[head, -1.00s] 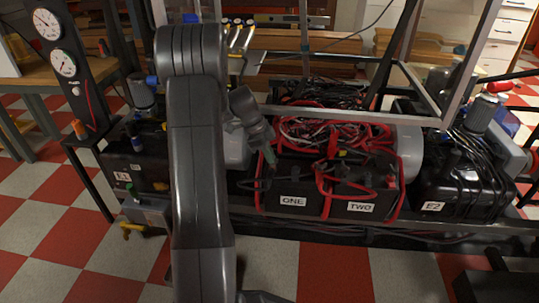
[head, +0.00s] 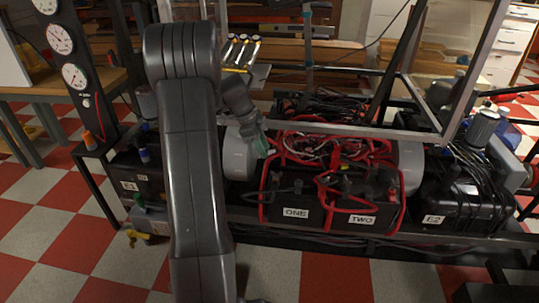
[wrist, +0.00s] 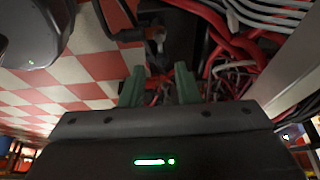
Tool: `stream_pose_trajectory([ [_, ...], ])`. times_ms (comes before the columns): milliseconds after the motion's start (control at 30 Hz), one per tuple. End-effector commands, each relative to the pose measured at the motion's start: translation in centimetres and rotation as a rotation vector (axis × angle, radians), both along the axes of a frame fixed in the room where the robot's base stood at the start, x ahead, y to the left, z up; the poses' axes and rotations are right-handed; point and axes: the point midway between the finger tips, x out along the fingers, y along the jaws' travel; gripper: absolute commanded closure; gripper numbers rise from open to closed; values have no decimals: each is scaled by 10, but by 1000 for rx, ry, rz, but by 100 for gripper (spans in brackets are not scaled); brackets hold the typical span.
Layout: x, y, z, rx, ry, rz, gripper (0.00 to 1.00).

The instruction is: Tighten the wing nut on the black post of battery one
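Battery ONE (head: 283,212) is a black box with a white label, and battery TWO (head: 345,222) stands at its right. Red cables run over and around both. Small dark fittings show on battery ONE's top, but I cannot make out the black post's wing nut in the head view. In the wrist view a grey fitting with a dark cable (wrist: 155,38) shows beyond the fingers; I cannot tell which post it is. My gripper (head: 263,147) is above and behind battery ONE's left end. Its green fingers (wrist: 160,88) are apart with nothing between them.
A grey cylinder (head: 238,155) lies left of the batteries. A metal frame bar (head: 350,131) crosses behind them, above tangled red and white wires (head: 310,146). Box E2 (head: 455,200) is at the right, gauges (head: 60,40) at the left.

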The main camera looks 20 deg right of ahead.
Motion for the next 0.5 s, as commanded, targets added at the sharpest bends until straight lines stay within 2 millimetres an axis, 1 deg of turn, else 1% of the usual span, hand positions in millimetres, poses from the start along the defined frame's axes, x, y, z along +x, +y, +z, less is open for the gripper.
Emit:
stream_pose_trajectory([
  [33, 3, 4, 14, 0, -3, 2, 71],
  [100, 5, 8, 25, 0, -2, 2, 71],
  [200, 8, 12, 36, 0, -1, 0, 71],
  [333, 9, 15, 42, 0, -1, 0, 71],
  [500, 10, 16, 43, 0, 0, 0, 71],
])
